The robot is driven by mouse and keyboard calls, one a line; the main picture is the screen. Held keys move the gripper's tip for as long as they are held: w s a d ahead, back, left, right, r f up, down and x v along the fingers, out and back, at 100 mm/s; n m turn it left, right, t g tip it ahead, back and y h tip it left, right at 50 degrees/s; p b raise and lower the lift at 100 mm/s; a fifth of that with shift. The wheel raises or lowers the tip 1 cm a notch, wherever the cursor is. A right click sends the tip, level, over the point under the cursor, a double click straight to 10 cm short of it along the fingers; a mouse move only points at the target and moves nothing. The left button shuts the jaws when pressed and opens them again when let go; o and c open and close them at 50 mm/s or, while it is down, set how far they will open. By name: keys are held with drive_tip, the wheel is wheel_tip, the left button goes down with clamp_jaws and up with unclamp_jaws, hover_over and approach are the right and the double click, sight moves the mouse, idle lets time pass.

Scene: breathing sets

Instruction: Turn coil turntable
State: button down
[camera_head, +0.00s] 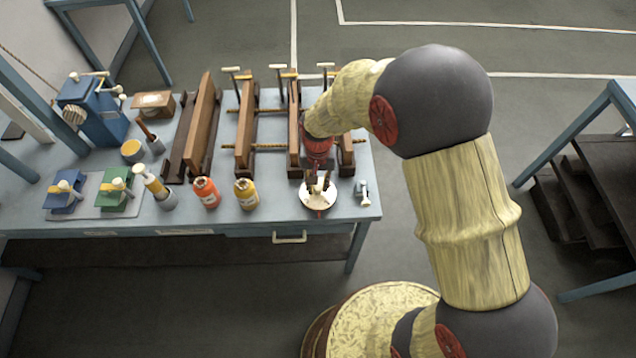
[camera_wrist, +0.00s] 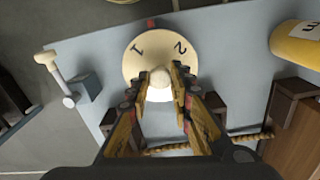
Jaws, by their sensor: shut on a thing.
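The coil turntable is a round cream disc (camera_head: 316,201) near the front right corner of the blue-grey bench. In the wrist view the disc (camera_wrist: 134,55) shows dark marks that look like "1" and "2", and a small red mark sits at its outer edge. A pale round knob (camera_wrist: 160,78) stands on the disc. My gripper (camera_wrist: 160,80) is shut on the knob, one finger on each side. In the head view my gripper (camera_head: 318,183) comes down over the disc from above. The fingers hide part of the disc.
A small grey post with a white lever (camera_head: 363,192) stands just right of the disc. An orange bottle (camera_head: 206,192) and a yellow bottle (camera_head: 246,193) stand to the left. Wooden clamp frames (camera_head: 245,130) with screws lie behind. The floor before the bench is clear.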

sight(318, 186)
drive_tip(key=n, duration=0.5)
drive_tip(key=shift+n, duration=0.3)
drive_tip(key=n, duration=0.4)
drive_tip(key=shift+w+r+n, duration=0.1)
drive_tip(key=shift+n, duration=0.3)
drive_tip(key=c, duration=1.6)
unclamp_jaws()
wheel_tip(318, 186, up, 12)
drive_tip(key=shift+f, duration=0.1)
